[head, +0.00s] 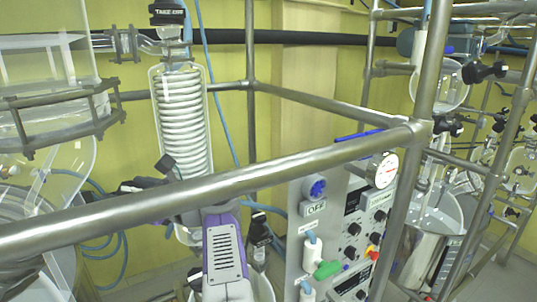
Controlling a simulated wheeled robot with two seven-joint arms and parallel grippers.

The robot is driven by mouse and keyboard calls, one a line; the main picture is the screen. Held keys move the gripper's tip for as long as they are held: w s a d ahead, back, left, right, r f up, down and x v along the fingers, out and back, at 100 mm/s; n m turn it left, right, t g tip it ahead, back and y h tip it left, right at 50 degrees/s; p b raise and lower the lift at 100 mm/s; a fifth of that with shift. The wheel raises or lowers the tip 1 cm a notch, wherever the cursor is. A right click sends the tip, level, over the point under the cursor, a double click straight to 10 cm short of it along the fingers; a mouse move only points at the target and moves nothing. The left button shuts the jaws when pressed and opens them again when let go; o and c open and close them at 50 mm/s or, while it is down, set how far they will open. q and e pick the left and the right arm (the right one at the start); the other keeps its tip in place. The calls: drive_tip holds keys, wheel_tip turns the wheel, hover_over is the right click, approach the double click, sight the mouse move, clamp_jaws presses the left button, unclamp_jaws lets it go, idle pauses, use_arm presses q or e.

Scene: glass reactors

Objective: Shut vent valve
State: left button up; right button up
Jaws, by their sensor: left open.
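A glass condenser with a white coil (182,115) stands upright at the centre left. A black valve knob (165,164) sits at its lower end. Another black fitting (259,228) shows lower right of it. No readable label marks either as the vent valve, so I cannot tell which it is. The metal rail hides part of my left arm and the glassware below. My right gripper is not in view.
A thick steel rail (300,160) crosses the front, joined to an upright post (418,120). A grey control panel (345,225) with knobs and a dial gauge (382,171) stands at the lower right. Blue hoses (205,60) and more glassware lie around.

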use_arm(q)
drive_tip(key=n+g+p, duration=0.1)
drive_tip(key=n+p, duration=0.1)
drive_tip(key=n+g, duration=0.1)
drive_tip(key=shift+r+g+y+p, duration=0.25)
drive_tip(key=shift+g+y+p, duration=0.05)
drive_tip(key=shift+y+p, duration=0.1)
drive_tip(key=s+d+b, duration=0.1)
drive_tip(key=d+b, duration=0.1)
drive_tip(key=d, duration=0.5)
drive_tip(key=w+d+r+m+t+h+b, duration=0.2)
drive_tip(key=w+d+r+m+t+h, duration=0.55)
drive_tip(key=m+t, duration=1.2)
drive_tip(key=w+d+f+m+g+h, duration=0.1)
drive_tip(key=w+d+f+m+h, duration=0.3)
drive_tip(key=d+m+h, duration=0.2)
drive_tip(key=w+d+f+m+g+h, duration=0.2)
drive_tip(key=w+d+f+m+h, duration=0.1)
drive_tip(key=d+m+h, duration=0.4)
drive_tip(key=shift+w+f+m+h+p, duration=0.45)
drive_tip(key=shift+w+m, duration=0.1)
drive_tip(key=shift+m, duration=0.5)
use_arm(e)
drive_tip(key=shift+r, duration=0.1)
